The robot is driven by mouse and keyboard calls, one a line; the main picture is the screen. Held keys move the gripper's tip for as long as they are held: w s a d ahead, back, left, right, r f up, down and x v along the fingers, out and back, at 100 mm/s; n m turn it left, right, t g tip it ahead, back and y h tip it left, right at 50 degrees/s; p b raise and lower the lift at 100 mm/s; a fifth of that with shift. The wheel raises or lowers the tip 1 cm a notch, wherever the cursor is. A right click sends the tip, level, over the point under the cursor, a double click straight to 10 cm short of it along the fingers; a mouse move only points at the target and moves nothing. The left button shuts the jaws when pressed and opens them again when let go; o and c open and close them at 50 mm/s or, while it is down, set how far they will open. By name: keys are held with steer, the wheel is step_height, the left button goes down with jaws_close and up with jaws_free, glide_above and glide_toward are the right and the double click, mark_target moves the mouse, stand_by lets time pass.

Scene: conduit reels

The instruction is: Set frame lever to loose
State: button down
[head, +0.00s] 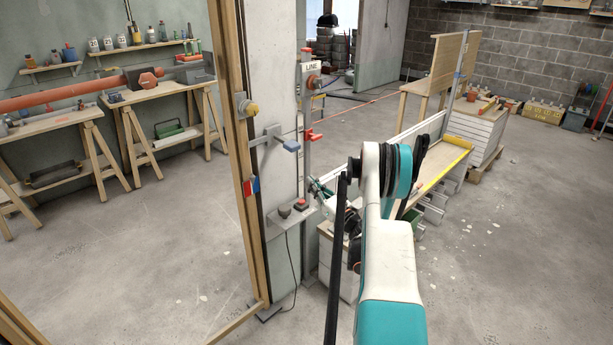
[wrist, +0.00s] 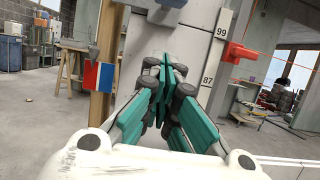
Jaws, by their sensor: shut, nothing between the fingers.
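No label tells which is the frame lever. My gripper (wrist: 168,72) is shut and empty, its teal fingers together below the blue handle in the picture. In the head view my gripper (head: 317,188) is partly hidden behind my arm.
A red-and-blue marker (head: 252,186) is on the wooden post (head: 239,150). A small shelf with a red button (head: 301,205) and a dark knob stands below the levers. A LINE sign (head: 310,67) is on the pole. Open floor lies left; a long bench is right.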

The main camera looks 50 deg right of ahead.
mark_target(286, 142)
steer(key=w+r+b, duration=0.3)
steer(key=w+r, duration=0.4)
steer(key=w, duration=0.1)
steer(key=shift+d+b, duration=0.3)
steer(key=shift+b, duration=0.05)
steer(key=shift+s+r+g+p, duration=0.15)
steer(key=shift+r+g+p, duration=0.15)
steer(key=shift+g+p, duration=0.3)
steer(key=shift+r, duration=0.1)
